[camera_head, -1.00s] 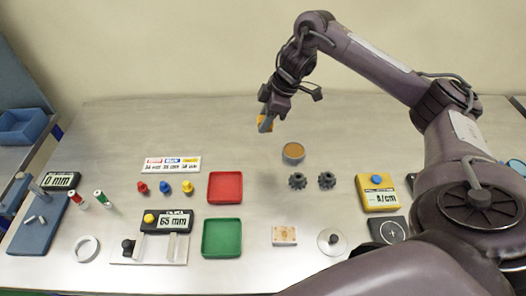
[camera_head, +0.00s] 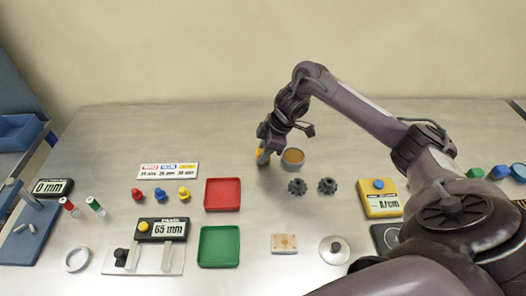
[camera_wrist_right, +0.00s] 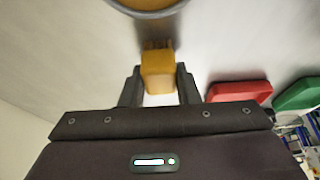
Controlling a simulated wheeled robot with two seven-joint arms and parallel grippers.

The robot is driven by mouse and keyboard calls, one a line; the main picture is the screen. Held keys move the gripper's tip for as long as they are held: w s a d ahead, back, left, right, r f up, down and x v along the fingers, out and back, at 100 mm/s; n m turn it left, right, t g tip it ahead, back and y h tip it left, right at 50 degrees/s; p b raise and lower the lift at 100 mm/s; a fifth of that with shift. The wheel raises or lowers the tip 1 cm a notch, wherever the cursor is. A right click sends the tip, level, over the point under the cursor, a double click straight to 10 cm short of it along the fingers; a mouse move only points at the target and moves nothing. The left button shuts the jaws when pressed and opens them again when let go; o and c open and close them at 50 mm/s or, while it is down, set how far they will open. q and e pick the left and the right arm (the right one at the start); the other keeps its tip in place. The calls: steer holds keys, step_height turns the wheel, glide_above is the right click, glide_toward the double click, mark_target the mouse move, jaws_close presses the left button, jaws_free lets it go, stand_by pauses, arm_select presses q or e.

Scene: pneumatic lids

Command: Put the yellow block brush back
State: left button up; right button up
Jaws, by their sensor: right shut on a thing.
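The yellow block brush (camera_wrist_right: 157,72) is between the two fingers of my right gripper (camera_wrist_right: 159,85) in the right wrist view. My right gripper (camera_head: 263,158) is shut on it and shows in the head view low over the back of the table, just left of a round tan-topped cup (camera_head: 293,158). The brush (camera_head: 260,153) is mostly hidden there by the gripper. I cannot tell whether the brush touches the table. My left gripper is not in view.
Two dark gears (camera_head: 297,187) stand in front of the cup. A red tray (camera_head: 222,194) and a green tray (camera_head: 219,246) lie to the left. A yellow meter (camera_head: 379,198) is at the right. The table's back left is clear.

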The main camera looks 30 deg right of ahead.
steer(key=shift+f, duration=0.1)
steer(key=o, duration=0.9)
steer(key=shift+r, duration=0.25)
steer(key=p+v, duration=0.2)
steer(key=v, duration=0.9)
steer(key=shift+s+d+r, duration=0.1)
steer(key=shift+r, duration=0.25)
